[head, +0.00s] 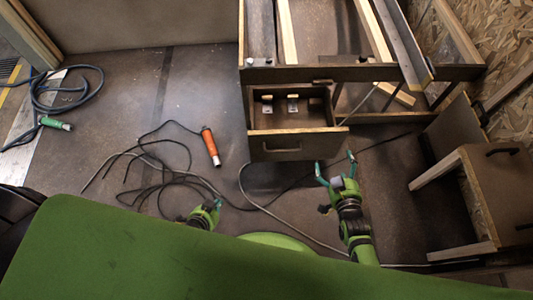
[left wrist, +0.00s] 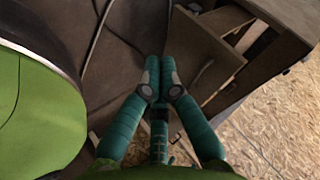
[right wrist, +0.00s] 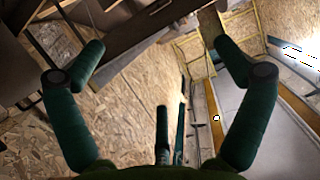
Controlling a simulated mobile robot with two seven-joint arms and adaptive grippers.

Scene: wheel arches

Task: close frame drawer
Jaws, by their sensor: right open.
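The frame drawer (head: 290,145) is a brown box with a handle on its front panel. In the head view it is pulled out towards me below the wooden frame (head: 330,74), and small items lie inside it. My right gripper (head: 335,168) is open and empty, just to the right of and nearer than the drawer front, apart from it. Its spread fingers also show in the right wrist view (right wrist: 160,62). My left gripper (head: 218,204) is low and left of the drawer, well short of it. In the left wrist view its fingertips (left wrist: 160,62) are together with nothing visible between them.
A brown cabinet (head: 500,185) with an open, handled part stands at the right by the chipboard wall (head: 500,35). An orange-handled tool (head: 210,147) and dark cables (head: 150,165) lie on the floor left of the drawer. A blue hose (head: 75,90) lies far left.

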